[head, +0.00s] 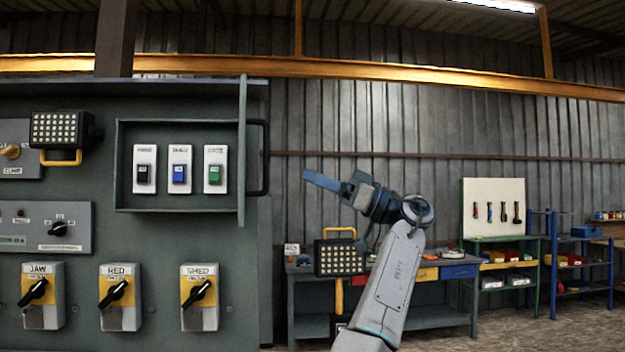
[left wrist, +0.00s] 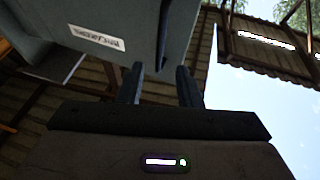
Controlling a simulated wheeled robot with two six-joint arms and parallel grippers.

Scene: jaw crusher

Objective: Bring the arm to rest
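My left gripper (head: 322,181) is in mid-air to the right of the grey control panel (head: 150,235), its blue fingers pointing left. In the head view the fingers overlap, seen side-on. In the left wrist view the two dark fingers (left wrist: 160,86) stand apart with nothing between them. A grey box surface with a white label (left wrist: 97,38) fills the top left there. My left arm (head: 390,285) rises from the bottom of the head view. My right gripper does not show.
A recessed box with black, blue and green switches (head: 180,170) has its door (head: 242,150) swung out, near my fingertips. Rotary switches marked JAW (head: 43,295), RED (head: 120,297) and SHED (head: 199,297) are below. A workbench (head: 440,318) and lamp (head: 339,258) stand behind my arm.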

